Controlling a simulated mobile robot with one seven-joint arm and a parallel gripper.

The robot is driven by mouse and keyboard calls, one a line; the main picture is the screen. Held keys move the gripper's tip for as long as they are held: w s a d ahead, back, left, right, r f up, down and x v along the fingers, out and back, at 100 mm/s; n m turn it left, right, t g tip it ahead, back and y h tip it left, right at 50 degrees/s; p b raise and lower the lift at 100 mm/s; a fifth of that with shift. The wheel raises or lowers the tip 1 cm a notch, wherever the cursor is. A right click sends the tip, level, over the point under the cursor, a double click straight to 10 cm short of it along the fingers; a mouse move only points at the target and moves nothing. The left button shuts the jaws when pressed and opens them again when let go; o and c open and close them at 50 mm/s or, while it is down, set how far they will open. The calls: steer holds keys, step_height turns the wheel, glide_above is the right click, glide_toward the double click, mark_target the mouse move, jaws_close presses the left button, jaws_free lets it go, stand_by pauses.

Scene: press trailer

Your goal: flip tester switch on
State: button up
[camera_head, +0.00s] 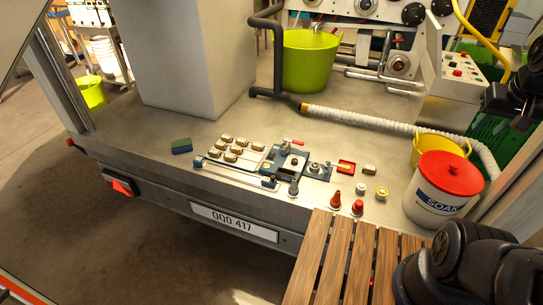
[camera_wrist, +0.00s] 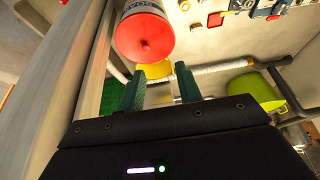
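I cannot tell for sure which thing is the tester or its switch. A white sloped control box (camera_head: 459,72) with red and dark buttons stands at the upper right of the head view. A small blue fixture (camera_head: 290,164) with a red-tipped lever sits on the trailer bed in the middle; the state of any switch on it is too small to tell. My gripper (camera_wrist: 160,88) shows in the wrist view with its two green fingers apart and nothing between them. It is well away from the fixture.
A white SOAK bucket (camera_head: 430,205) with a red lid (camera_head: 450,174) stands at the bed's right, beside a yellow bucket (camera_head: 440,146). A green tub (camera_head: 308,62), a pale hose (camera_head: 370,117) and a large grey block (camera_head: 190,55) stand behind. Wooden slats (camera_head: 345,262) lie in front.

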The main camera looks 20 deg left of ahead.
steer(key=shift+w+a+r, duration=0.1)
steer(key=shift+w+a, duration=0.05)
steer(key=shift+w, duration=0.1)
jaws_close()
steer(key=w+a+r+n+g, duration=0.15)
steer(key=w+a+n, duration=0.35)
steer(key=w+a, duration=0.8)
steer(key=w+a+f+n+g, duration=0.1)
steer(key=w+a+f+n, duration=0.2)
steer(key=w+a, duration=0.35)
steer(key=w+a+f+n+g, duration=0.1)
steer(key=w+a+f+n, duration=0.15)
steer(key=w+a, duration=0.45)
steer(key=w+a+f+n+g, duration=0.1)
steer(key=a+f+n, duration=0.1)
steer(key=a+f, duration=0.55)
steer(key=a+f+n, duration=0.2)
steer(key=a+f, duration=0.2)
steer(key=a, duration=0.7)
steer(key=s+a+f+n, duration=0.1)
steer(key=s+a+f, duration=0.1)
steer(key=a+f, duration=0.6)
steer(key=s+a+f+n+g, duration=0.1)
steer(key=s+a+f+n, duration=0.1)
steer(key=a+f, duration=0.6)
steer(key=shift+s+a, duration=0.45)
steer(key=shift+a, duration=0.3)
steer(key=shift+n+g, duration=0.25)
